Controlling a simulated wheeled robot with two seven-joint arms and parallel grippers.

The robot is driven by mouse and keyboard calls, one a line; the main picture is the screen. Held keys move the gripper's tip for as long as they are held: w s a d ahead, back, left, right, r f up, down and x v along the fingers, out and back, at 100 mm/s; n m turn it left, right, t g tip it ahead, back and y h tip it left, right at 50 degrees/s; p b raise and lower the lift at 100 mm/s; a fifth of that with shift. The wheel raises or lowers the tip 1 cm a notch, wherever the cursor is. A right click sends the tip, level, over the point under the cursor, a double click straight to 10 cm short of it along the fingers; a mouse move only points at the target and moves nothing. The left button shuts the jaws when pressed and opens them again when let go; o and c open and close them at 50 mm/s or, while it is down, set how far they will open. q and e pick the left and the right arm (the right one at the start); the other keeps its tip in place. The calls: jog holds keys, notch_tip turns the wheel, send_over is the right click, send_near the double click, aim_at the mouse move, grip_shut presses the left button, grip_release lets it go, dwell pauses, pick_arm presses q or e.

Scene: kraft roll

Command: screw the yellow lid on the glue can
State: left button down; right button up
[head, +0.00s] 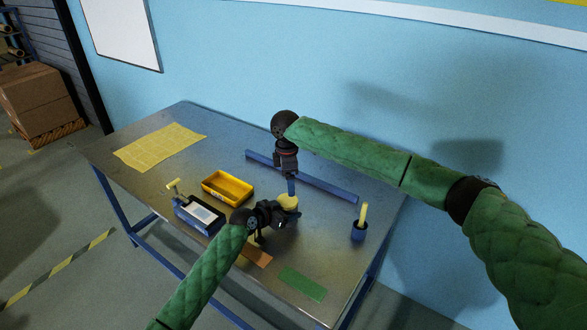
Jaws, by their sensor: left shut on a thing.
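A round yellow lid (288,202) shows in the head view near the middle of the table. The can under it is mostly hidden behind my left gripper (281,215). My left gripper comes in from the front left, low over the table, and is shut on what looks like the glue can. My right gripper (291,192) points down directly above the yellow lid, at or very near its top. Its fingertips are too small to show whether they are open or touching the lid. I cannot tell how the lid is seated.
A yellow tray (228,181), a dark blue box with a white top (200,214) and a blue cup with a yellow stick (358,232) stand nearby. A blue bar (325,186) lies behind. Orange (257,256) and green sheets (302,284) lie in front. Yellow paper (160,147) lies far left.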

aim_at(288, 200)
jog(key=shift+a+n, duration=0.3)
jog(key=shift+a, duration=0.05)
jog(key=shift+f, duration=3.95)
jog(key=c, duration=1)
jog(key=shift+m, duration=1.6)
